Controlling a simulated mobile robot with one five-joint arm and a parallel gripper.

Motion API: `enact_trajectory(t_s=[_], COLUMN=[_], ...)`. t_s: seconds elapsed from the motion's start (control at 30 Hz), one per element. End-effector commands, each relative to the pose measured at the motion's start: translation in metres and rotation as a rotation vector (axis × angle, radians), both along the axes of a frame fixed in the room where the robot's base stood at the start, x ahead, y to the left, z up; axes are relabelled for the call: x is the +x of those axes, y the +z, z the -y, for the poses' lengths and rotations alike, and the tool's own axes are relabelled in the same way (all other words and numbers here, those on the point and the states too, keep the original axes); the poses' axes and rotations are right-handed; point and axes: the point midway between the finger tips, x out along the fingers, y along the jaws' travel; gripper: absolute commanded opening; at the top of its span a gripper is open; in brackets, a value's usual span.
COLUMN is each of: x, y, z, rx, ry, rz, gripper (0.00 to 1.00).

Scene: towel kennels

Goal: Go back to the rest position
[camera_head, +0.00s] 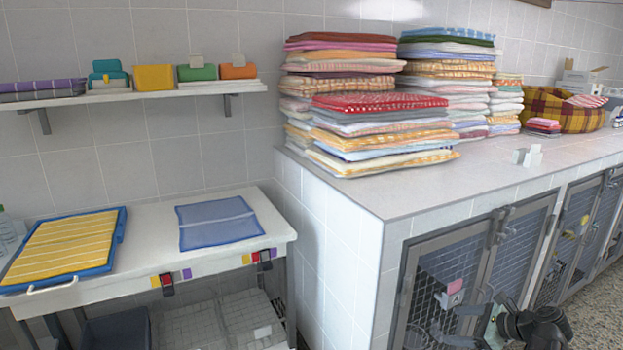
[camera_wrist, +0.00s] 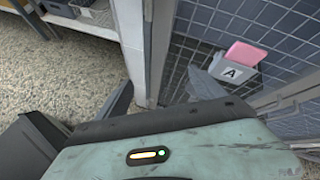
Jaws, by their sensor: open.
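My gripper (camera_head: 455,338) is low at the bottom right of the head view, in front of the mesh kennel doors under the tiled counter. In the wrist view its two dark fingers (camera_wrist: 163,97) stand wide apart with nothing between them. A grey door-frame post shows beyond the gap. A small holder marked "A" (camera_wrist: 232,73) with a pink piece (camera_wrist: 246,53) in it is on the kennel door, just beyond the right finger. I cannot tell whether the finger touches it.
The tiled counter (camera_head: 430,195) carries tall stacks of folded towels (camera_head: 375,105) and a plaid pet bed (camera_head: 560,110). A white table (camera_head: 150,270) at left holds a blue tray with a yellow striped towel (camera_head: 65,245) and a blue cloth (camera_head: 218,222). Speckled floor (camera_wrist: 65,75) lies open left of the gripper.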

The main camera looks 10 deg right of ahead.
Motion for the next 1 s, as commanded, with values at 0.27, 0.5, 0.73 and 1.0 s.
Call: enact_trajectory(t_s=[0.27,0.5,0.73,1.0], x=[0.042,0.042,0.029,0.023], y=[-0.050,-0.086,-0.098,-0.046], z=[-0.148,-0.276,-0.347,-0.370], rx=[-0.426,-0.836,-1.077,-1.174], ry=[0.618,1.343,1.865,2.106], rz=[-0.047,-0.008,0.058,0.089], gripper=[0.79,0.79,0.79,0.79])
